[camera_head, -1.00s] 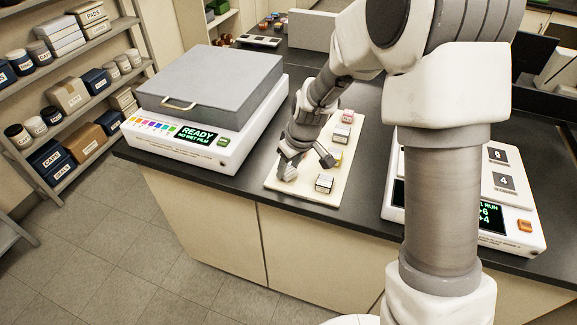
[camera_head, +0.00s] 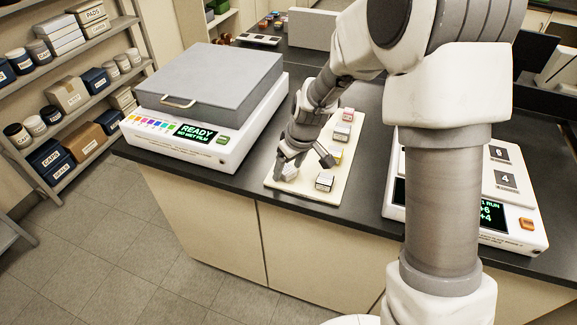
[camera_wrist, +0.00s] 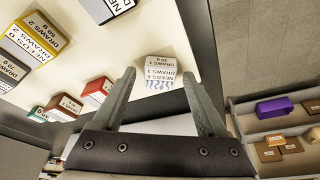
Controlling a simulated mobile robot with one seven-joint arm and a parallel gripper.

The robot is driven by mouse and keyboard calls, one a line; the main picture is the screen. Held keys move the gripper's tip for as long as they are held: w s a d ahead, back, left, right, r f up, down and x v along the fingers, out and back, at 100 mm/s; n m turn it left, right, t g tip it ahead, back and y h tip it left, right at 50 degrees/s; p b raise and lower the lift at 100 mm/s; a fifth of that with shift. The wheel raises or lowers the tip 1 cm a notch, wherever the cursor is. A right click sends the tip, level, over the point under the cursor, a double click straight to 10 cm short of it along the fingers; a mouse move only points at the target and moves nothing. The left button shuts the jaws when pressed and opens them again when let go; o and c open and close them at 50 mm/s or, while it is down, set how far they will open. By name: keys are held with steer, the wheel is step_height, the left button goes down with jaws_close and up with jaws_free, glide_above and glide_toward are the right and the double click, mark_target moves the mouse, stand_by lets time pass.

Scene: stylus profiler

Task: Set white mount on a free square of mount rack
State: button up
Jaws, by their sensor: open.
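The white mount (camera_wrist: 160,73) stands near a corner of the cream mount rack (camera_wrist: 165,25) in the wrist view, its printed top facing the camera. My gripper (camera_wrist: 158,80) is open, with one finger on each side of the mount and a gap visible beside it. In the head view my gripper (camera_head: 303,165) is low over the front left of the mount rack (camera_head: 302,191), and the white mount (camera_head: 290,171) shows partly behind a finger. Whether its base lies fully flat is hard to tell.
A grey-lidded machine (camera_head: 205,85) stands left, a white instrument (camera_head: 512,222) right.

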steer(key=p+v, duration=0.3)
steer(key=v, duration=0.4)
stand_by(0.5)
steer(key=shift+r, duration=0.1)
steer(key=p+v, duration=0.1)
steer(key=v, duration=1.6)
steer(key=shift+r, duration=0.15)
steer(key=s+d+r+m+t+h, duration=0.1)
steer(key=s+d+m, duration=0.3)
steer(key=s, duration=0.5)
steer(key=s+d+r+m+t+h, duration=0.1)
steer(key=s+d+m, duration=0.3)
steer(key=s, duration=0.6)
steer(key=shift+d+r+t, duration=0.35)
steer(key=shift+d+t, duration=0.15)
steer(key=shift+d, duration=0.2)
